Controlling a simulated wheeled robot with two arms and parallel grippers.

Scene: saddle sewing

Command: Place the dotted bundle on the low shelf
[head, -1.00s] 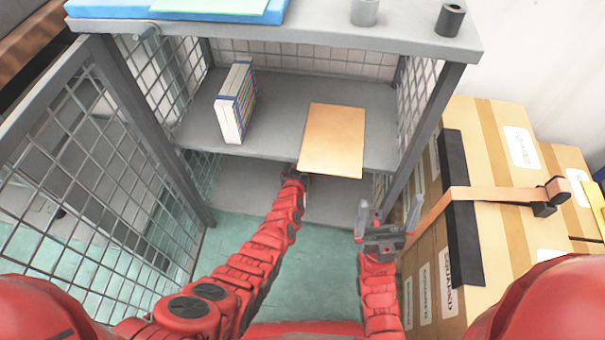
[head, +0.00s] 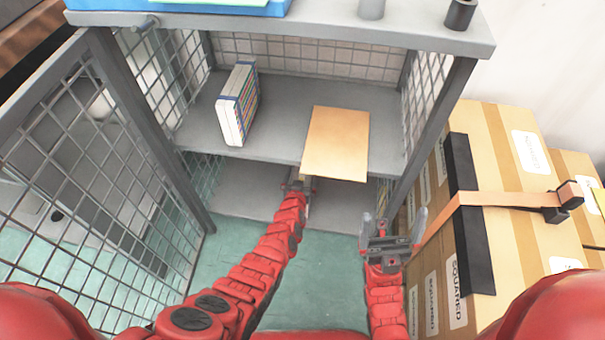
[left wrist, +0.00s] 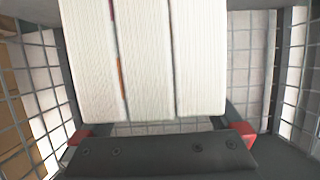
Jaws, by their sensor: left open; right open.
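My left gripper (head: 298,186) reaches in under the front edge of the upper shelf, at the low shelf (head: 250,190). In the left wrist view it is open, with red fingertips on either side of a bundle (left wrist: 145,60) of white page blocks standing side by side. This bundle is close in front of the jaws; I cannot tell whether it touches them. No dots show on it, so I cannot confirm it is the dotted one. The head view does not show it clearly. My right gripper (head: 392,232) is open and empty, in front of the rack at right.
White-paged books (head: 236,105) stand on the upper shelf (head: 285,95). A tan board (head: 336,142) overhangs its front edge. Mesh panels (head: 85,190) and grey posts bound the left side. Strapped cardboard boxes (head: 500,240) stand at right. The green floor in front is clear.

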